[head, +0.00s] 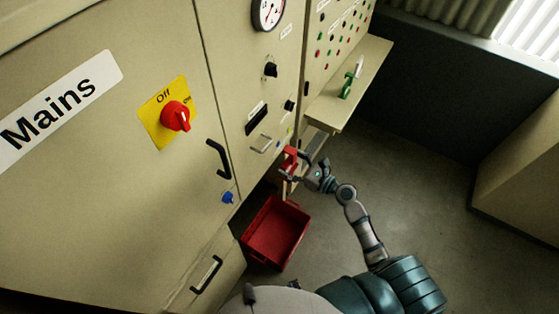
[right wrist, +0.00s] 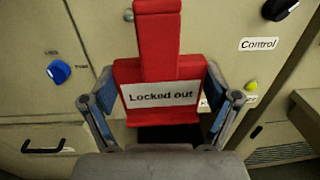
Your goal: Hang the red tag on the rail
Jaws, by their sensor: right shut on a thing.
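The red tag (head: 290,157) is in my right gripper (head: 296,168), in front of the lower cabinet panel. In the right wrist view the tag (right wrist: 159,63) is upright, with a narrow upper stem and a white "Locked out" label facing the camera. The fingers of the right gripper (right wrist: 159,88) close on the tag's two sides. A small metal bar (head: 261,143), which looks like the rail, sticks out from the panel to the left of the tag in the head view. The tag and bar look apart there. My left gripper is not in view.
A red bin (head: 275,263) stands on the floor below the tag. A black door handle (head: 218,159) and a blue knob (head: 228,198) are on the cabinet to the left. The floor to the right is clear.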

